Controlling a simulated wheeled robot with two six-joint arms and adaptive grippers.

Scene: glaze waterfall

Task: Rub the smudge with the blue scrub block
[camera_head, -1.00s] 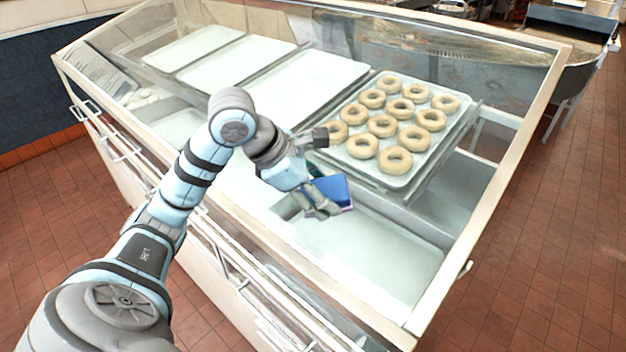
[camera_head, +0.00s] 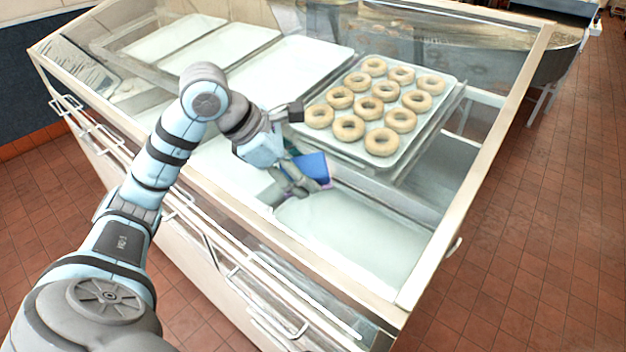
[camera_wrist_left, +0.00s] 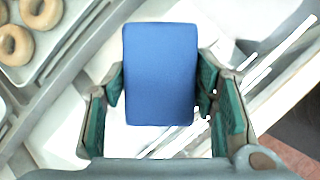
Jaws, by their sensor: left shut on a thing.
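The blue scrub block (camera_head: 313,166) is held in my left gripper (camera_head: 302,180), over the front part of the glass-topped display case. In the left wrist view the block (camera_wrist_left: 160,72) stands between the two green-padded fingers of the gripper (camera_wrist_left: 160,100), its broad blue face toward the camera. I cannot tell whether the block touches the glass. I cannot make out a smudge in either view. My right gripper is not in view.
The display case has a pale frame (camera_head: 470,175) and metal handles (camera_head: 240,270) along its front. A tray (camera_head: 425,125) of several donuts lies behind the gripper, with empty white trays (camera_head: 290,68) to its left. Tiled floor (camera_head: 540,230) lies open at the right.

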